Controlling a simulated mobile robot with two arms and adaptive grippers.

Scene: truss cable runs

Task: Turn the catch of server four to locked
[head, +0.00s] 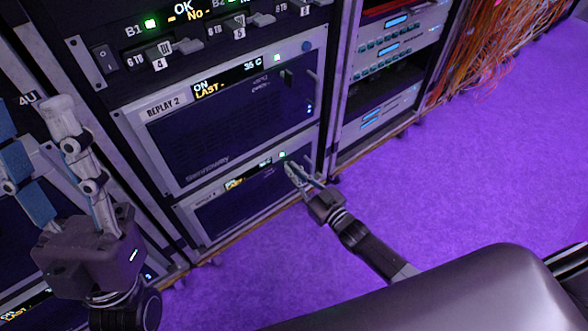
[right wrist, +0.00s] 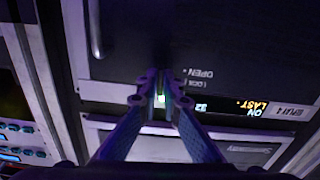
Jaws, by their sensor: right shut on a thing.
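The lower server (head: 240,205), with a lit display and a green light, sits below the unit marked REPLAY 2; its name plate is too small to read there. Its face (right wrist: 220,35) shows upside down in the right wrist view, with LOCK and OPEN markings (right wrist: 197,77) beside the fingertips. My right gripper (head: 297,168) is at the upper right of this face. In the right wrist view its fingers (right wrist: 163,82) are closed together on the catch, which they mostly hide; its angle cannot be told. My left gripper (head: 33,112) is open and empty at the left.
The REPLAY 2 server (head: 235,130) is directly above, with a unit of numbered slots (head: 200,40) over it. An adjoining rack (head: 385,70) stands to the right, with orange cables (head: 475,45) beyond. The purple floor (head: 480,160) is clear at right.

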